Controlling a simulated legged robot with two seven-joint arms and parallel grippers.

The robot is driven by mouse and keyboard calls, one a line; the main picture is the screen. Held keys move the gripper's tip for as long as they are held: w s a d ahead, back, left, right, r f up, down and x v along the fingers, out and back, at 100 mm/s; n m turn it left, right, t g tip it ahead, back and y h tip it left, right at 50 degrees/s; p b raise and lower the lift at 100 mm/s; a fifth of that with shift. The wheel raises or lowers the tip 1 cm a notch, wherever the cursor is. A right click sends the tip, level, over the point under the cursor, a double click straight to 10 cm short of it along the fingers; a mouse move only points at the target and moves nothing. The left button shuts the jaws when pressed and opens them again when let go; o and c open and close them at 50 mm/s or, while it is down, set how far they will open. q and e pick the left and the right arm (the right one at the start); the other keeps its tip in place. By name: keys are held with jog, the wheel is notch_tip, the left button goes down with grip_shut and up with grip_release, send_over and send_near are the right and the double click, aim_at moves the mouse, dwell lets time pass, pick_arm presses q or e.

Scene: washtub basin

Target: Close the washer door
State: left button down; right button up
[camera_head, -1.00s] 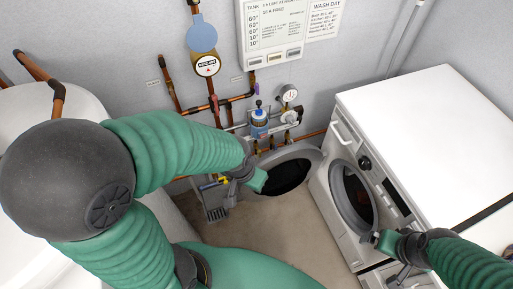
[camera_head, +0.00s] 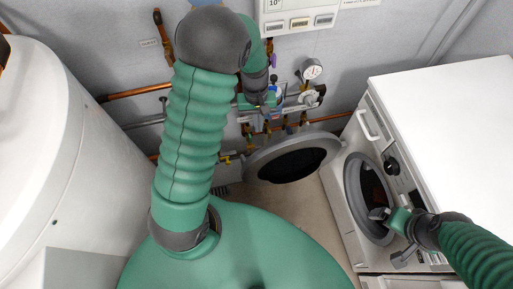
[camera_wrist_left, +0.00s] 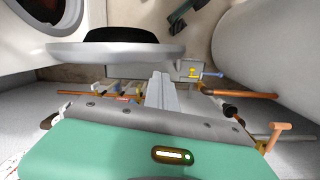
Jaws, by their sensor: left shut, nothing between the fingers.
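The white washer (camera_head: 440,105) stands at the right in the head view. Its round grey-rimmed door (camera_head: 257,172) is swung open to the left of the dark drum opening (camera_head: 352,180). My left arm reaches up and forward, with the left gripper (camera_head: 267,106) in front of the wall pipes, behind the door. In the left wrist view its fingers (camera_wrist_left: 161,90) are shut and empty, and the door (camera_wrist_left: 90,53) shows nearly edge-on just beyond them, apart as far as I can tell. My right gripper (camera_head: 379,214) is at the washer opening; its jaw state is unclear.
Copper pipes, valves and a gauge (camera_head: 312,69) crowd the wall around the left gripper. A large white tank (camera_head: 60,150) stands at the left. Bare floor (camera_head: 303,208) shows below the door.

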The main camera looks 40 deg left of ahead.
pick_arm(q)
notch_tip(320, 180, down, 17)
jog(key=a+n+g+b, duration=0.1)
jog(key=n+b, duration=0.1)
jog(key=b, duration=0.1)
jog(key=shift+a+r+h+b, duration=0.2)
jog(key=shift+a+h+b, duration=0.1)
jog(key=shift+h+b, duration=0.1)
pick_arm(e)
jog(key=x, duration=0.5)
jog(key=shift+s+a, duration=0.35)
jog(key=shift+s, duration=0.05)
pick_arm(q)
jog(key=shift+d+r, duration=0.1)
jog(key=shift+d, duration=0.1)
pick_arm(e)
jog(key=shift+d, duration=0.15)
